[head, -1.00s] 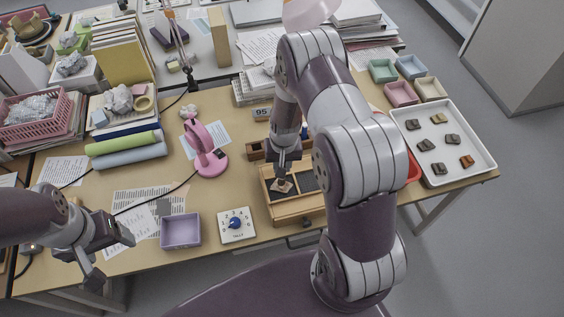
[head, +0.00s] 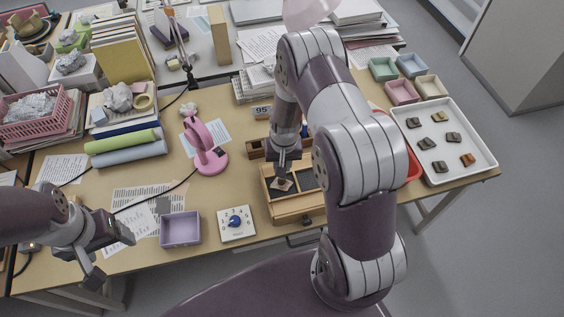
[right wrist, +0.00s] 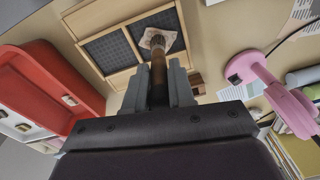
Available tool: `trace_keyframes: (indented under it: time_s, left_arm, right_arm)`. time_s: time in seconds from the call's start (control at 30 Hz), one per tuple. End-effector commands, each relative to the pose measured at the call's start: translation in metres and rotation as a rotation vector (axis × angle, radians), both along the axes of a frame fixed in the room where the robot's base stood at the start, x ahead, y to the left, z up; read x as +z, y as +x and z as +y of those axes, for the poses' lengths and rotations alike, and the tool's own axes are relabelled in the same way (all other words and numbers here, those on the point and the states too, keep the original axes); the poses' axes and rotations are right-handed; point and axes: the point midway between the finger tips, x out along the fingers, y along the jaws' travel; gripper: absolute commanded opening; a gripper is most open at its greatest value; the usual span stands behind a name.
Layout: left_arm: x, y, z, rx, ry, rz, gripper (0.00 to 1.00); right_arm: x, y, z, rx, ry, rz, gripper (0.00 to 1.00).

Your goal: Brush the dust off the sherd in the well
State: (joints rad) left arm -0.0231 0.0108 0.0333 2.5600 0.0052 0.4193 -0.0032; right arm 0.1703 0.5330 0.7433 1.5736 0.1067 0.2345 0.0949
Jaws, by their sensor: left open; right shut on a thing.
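The pale pinkish sherd (head: 282,186) lies in the left well of a wooden box (head: 297,208) with two dark-floored wells. In the right wrist view the sherd (right wrist: 150,37) shows around the tip of a brush. My right gripper (head: 284,165) is above this well, pointing down. In the right wrist view it is shut on the brush (right wrist: 158,78), which has a brown handle. The bristle end is at the sherd; I cannot tell if dust is left on it. My left gripper (head: 112,254) is open and empty at the table's front left.
A lilac tray (head: 181,229) and a white dial box (head: 236,224) stand left of the wooden box. A pink lamp (head: 205,150) is behind them. A red tray (right wrist: 50,85) lies close right of the box, and a white tray (head: 480,150) with several sherds is further right.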

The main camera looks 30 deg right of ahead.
Motion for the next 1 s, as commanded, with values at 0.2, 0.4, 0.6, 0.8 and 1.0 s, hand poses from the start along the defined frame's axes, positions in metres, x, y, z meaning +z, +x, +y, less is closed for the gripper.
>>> trace_keyframes:
  time_s: [0.2, 0.4, 0.6, 0.8, 1.0]
  left_arm:
    - [-0.004, 0.0, 0.0, 0.0, 0.0, 0.0, 0.75]
    - [-0.007, 0.0, 0.0, 0.0, 0.0, 0.0, 0.75]
    - [-0.011, 0.0, 0.0, 0.0, 0.0, 0.0, 0.75]
    - [-0.012, 0.0, 0.0, 0.0, 0.0, 0.0, 0.75]
    - [-0.012, 0.0, 0.0, 0.0, 0.0, 0.0, 0.75]
  right_arm:
    - [-0.005, 0.0, 0.0, 0.0, 0.0, 0.0, 0.0]
    - [-0.009, 0.0, 0.0, 0.0, 0.0, 0.0, 0.0]
    - [-0.013, 0.0, 0.0, 0.0, 0.0, 0.0, 0.0]
    - [-0.012, 0.006, -0.006, 0.0, -0.001, -0.003, 0.0]
    - [-0.01, 0.011, -0.012, 0.001, 0.0, 0.0, 0.0]
